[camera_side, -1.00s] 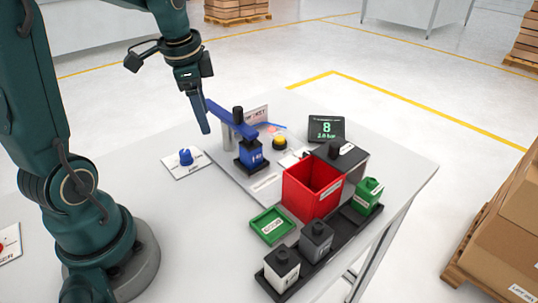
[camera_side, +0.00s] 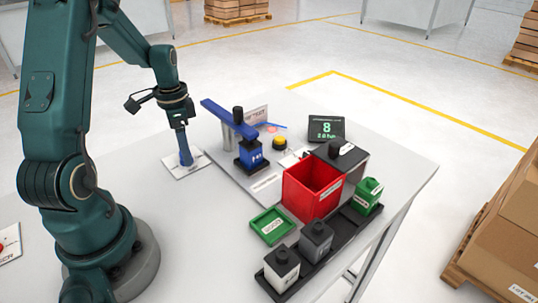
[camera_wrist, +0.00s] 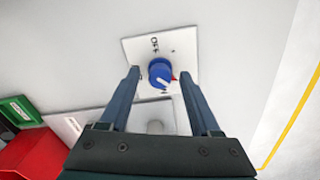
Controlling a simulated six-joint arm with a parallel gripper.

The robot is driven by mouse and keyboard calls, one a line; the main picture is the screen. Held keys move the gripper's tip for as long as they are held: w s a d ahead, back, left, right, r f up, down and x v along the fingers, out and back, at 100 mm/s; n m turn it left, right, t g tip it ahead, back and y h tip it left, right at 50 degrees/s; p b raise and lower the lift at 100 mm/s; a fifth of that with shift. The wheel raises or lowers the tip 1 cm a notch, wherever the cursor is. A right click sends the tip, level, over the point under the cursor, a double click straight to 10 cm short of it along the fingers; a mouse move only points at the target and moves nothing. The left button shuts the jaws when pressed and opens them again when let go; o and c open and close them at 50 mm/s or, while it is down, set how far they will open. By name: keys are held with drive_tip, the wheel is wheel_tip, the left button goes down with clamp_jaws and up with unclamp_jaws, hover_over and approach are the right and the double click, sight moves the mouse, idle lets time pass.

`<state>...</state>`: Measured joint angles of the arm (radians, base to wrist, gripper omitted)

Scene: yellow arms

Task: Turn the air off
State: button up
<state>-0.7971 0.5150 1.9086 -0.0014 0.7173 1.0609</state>
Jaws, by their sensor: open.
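The air knob is a round blue knob (camera_wrist: 160,72) on a white plate (camera_wrist: 133,47) in the wrist view. It has a light pointer line and a small red mark at its right edge, and "OFF" is printed on the plate above it. My gripper (camera_wrist: 161,77) is open, with one blue-grey finger on each side of the knob. Whether the fingers touch the knob cannot be told. In the side view my gripper (camera_side: 187,162) points down over the plate (camera_side: 193,170) and hides the knob.
Right of the plate stands a blue clamp fixture (camera_side: 251,155) with a long blue arm. A yellow button (camera_side: 280,143) and a dark display (camera_side: 326,128) reading 8 are behind it. A red bin (camera_side: 313,188) and a green tray (camera_side: 271,226) stand nearer the front.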

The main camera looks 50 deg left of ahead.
clamp_jaws()
drive_tip(key=shift+n, duration=0.3)
drive_tip(key=n, duration=0.3)
drive_tip(key=shift+n, duration=0.3)
drive_tip(key=n, duration=0.4)
drive_tip(key=shift+n, duration=0.3)
drive_tip(key=n, duration=0.4)
drive_tip(key=shift+n, duration=0.3)
drive_tip(key=shift+s+n, duration=0.1)
drive_tip(key=shift+n, duration=2.1)
